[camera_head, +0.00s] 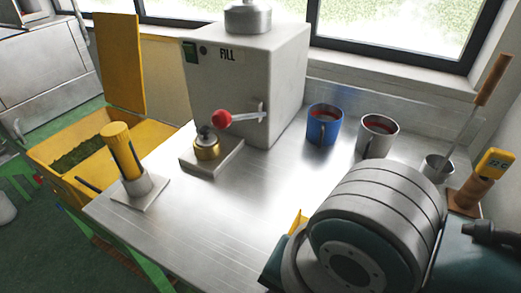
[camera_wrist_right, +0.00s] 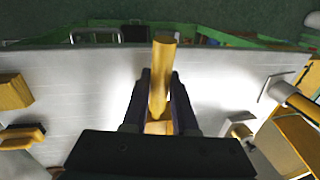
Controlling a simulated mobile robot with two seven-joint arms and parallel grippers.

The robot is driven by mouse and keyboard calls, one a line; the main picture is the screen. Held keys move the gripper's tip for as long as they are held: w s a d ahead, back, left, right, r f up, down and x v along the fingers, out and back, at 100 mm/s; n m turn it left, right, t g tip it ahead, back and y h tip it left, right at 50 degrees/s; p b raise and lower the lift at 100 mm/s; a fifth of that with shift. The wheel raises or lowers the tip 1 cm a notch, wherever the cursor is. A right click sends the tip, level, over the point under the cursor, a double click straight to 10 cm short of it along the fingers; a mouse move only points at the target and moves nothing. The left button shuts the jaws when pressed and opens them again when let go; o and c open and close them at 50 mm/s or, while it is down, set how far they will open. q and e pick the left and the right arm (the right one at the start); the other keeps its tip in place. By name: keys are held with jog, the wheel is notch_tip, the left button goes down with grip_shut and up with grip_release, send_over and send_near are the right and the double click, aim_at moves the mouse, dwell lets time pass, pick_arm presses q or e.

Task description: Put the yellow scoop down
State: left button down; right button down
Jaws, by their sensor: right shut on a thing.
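The yellow scoop (camera_wrist_right: 161,75) is between the jaws of my right gripper (camera_wrist_right: 158,95), which is shut on its round handle. In the head view only a small yellow piece (camera_head: 298,222), probably the scoop, shows past my right arm. My arm hides the right gripper and most of the scoop there. The scoop is over the steel table (camera_head: 220,215), near its front part. I cannot tell whether it touches the table. My left gripper is in neither view.
A yellow cylinder in a grey holder (camera_head: 137,185) stands at the table's left. A brass mould (camera_head: 207,148) sits before the FILL machine (camera_head: 240,85) with its red-knobbed lever. Blue (camera_head: 323,130) and grey (camera_head: 375,140) mugs stand behind my arm. The table's front middle is clear.

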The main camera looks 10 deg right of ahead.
jog(key=shift+s+d+b+x, duration=0.15)
jog(key=shift+b+x, duration=0.1)
jog(key=shift+x, duration=0.75)
jog(key=shift+s+d+b+x, duration=0.15)
jog(key=shift+b+x, duration=0.15)
jog(key=shift+x, duration=0.7)
jog(key=shift+s+d+b+x, duration=0.15)
jog(key=shift+b+x, duration=0.1)
jog(key=shift+x, duration=0.8)
jog(key=shift+f, duration=0.25)
jog(key=c, duration=0.7)
grip_release()
jog(key=shift+r, duration=0.1)
jog(key=p+v, duration=0.4)
jog(key=v, duration=0.7)
jog(key=s+d+r+n+t, duration=0.1)
jog(key=s+d+r+n, duration=0.1)
jog(key=d, duration=0.4)
jog(key=s+d+r+n+t+h, duration=0.1)
jog(key=s+d+r+n, duration=0.2)
jog(key=s+d+n, duration=0.2)
jog(key=shift+d+r+n+h, duration=0.15)
jog(key=shift+d+n+h, duration=0.25)
jog(key=shift+n, duration=0.7)
